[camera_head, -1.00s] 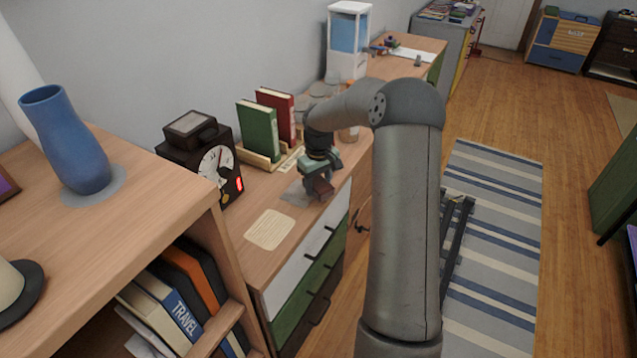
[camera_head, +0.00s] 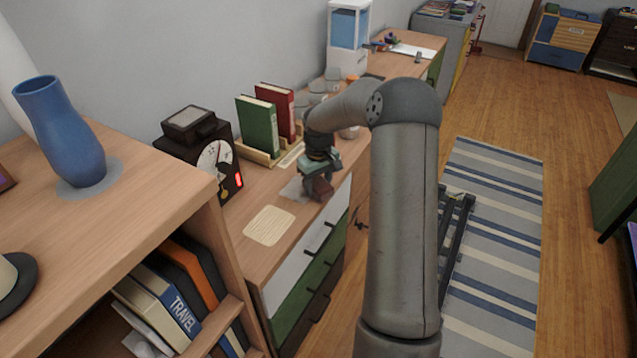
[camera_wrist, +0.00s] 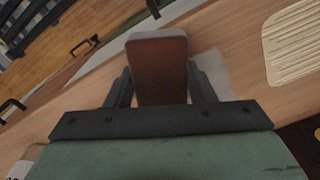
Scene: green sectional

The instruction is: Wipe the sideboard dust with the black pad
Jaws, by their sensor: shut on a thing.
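My gripper (camera_head: 318,184) is low over the front part of the wooden sideboard (camera_head: 248,262). In the wrist view my gripper (camera_wrist: 160,88) is shut on a reddish-brown block (camera_wrist: 160,72), which seems to be the pad. Its underside is hidden, so I see no black face, and I cannot tell whether it touches the top. A grey dust patch (camera_head: 293,190) lies beside and partly under the block. It also shows in the wrist view (camera_wrist: 213,75), to the right of the block.
A beige slatted mat (camera_head: 269,226) lies nearer the front left. A black clock-like device (camera_head: 205,152), a green book (camera_head: 258,127) and a red book (camera_head: 276,110) stand along the wall. A blue vase (camera_head: 62,130) stands on the nearer shelf. Several small items stand behind my gripper.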

